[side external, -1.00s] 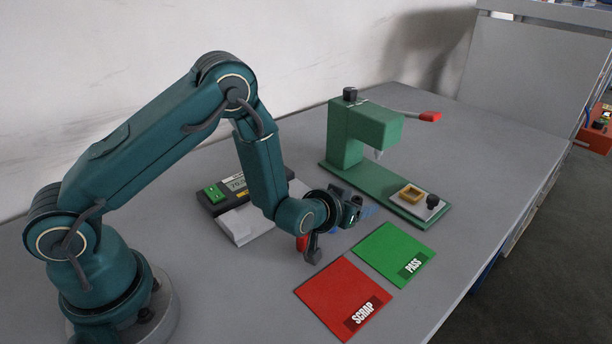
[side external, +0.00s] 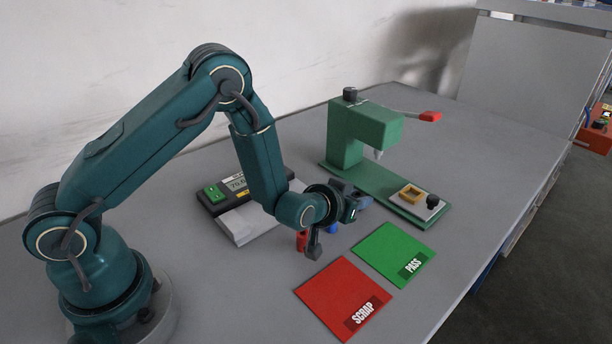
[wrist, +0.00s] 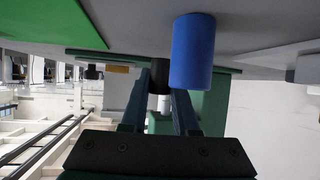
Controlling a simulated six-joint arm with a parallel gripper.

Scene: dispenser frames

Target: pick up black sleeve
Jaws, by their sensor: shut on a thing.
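My gripper (side external: 362,202) is just above the bench, left of the green press base. In the wrist view its two dark blue fingers (wrist: 160,98) are closed around the black sleeve (wrist: 158,87), which shows between their tips. The sleeve itself is hidden behind my wrist and fingers in the side view.
A blue cylinder (wrist: 192,52) stands close beside the fingers; it also shows in the side view (side external: 333,229). A red piece (side external: 302,241) is partly hidden by my wrist. Nearby are the red SCRAP mat (side external: 335,290), green PASS mat (side external: 390,245), scale (side external: 245,223) and press (side external: 350,150).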

